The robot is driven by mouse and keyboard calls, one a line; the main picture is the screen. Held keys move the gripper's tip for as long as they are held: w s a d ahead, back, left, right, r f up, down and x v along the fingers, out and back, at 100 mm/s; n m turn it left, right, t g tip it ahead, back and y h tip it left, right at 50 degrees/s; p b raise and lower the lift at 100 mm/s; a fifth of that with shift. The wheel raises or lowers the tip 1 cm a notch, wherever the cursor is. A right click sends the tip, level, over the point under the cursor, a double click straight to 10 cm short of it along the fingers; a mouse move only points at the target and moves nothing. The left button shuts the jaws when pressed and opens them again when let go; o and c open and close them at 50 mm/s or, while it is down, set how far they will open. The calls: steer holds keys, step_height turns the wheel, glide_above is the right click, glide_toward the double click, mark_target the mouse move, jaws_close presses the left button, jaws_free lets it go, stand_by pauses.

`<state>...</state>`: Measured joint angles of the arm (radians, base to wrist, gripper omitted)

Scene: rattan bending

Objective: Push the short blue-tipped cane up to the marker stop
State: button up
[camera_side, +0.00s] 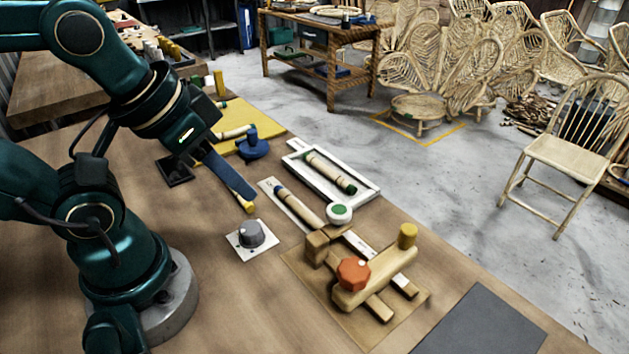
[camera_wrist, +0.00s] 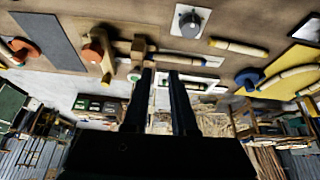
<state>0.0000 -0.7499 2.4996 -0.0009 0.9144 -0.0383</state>
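I cannot tell which is shorter. A white round piece with a green top (camera_side: 340,213) stands beside the strip; I cannot tell which piece is the marker stop. My gripper (camera_wrist: 161,72) is above the bench, its dark fingers apart with nothing visible between them. Only one finger shows clearly in the side view.
A grey dial (camera_side: 252,234) sits in front of the strip. A wooden jig with an orange knob (camera_side: 353,273) stands right. A white tray (camera_side: 364,197) holds a green-tipped cane (camera_side: 331,173). A blue knob (camera_side: 253,146) stands by a yellow mat (camera_side: 262,119).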

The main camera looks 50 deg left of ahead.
steer(key=r+n, duration=0.1)
steer(key=w+r+n, duration=0.1)
steer(key=shift+d+r, duration=0.1)
steer(key=shift+r, duration=0.2)
jaws_close()
steer(key=w+a+r+n, duration=0.1)
steer(key=w+r+n, duration=0.1)
steer(key=w+n, duration=0.1)
steer(key=n+g+h, duration=0.2)
steer(key=n+g, duration=0.3)
steer(key=n, duration=0.5)
glide_above(272, 188)
steer(key=w, duration=0.2)
step_height(272, 188, down, 4)
steer(key=s+a+f+n, duration=0.2)
steer(key=a+f+n, duration=0.1)
steer(key=a+f, duration=0.35)
steer(key=shift+h, duration=0.4)
steer(key=x, duration=0.9)
steer(key=shift+s+d+f, duration=0.15)
steer(key=shift+s+f, duration=0.05)
steer(key=shift+s, duration=0.05)
steer(key=d, duration=0.2)
steer(key=shift+w+d, duration=0.1)
steer(key=shift+d, duration=0.85)
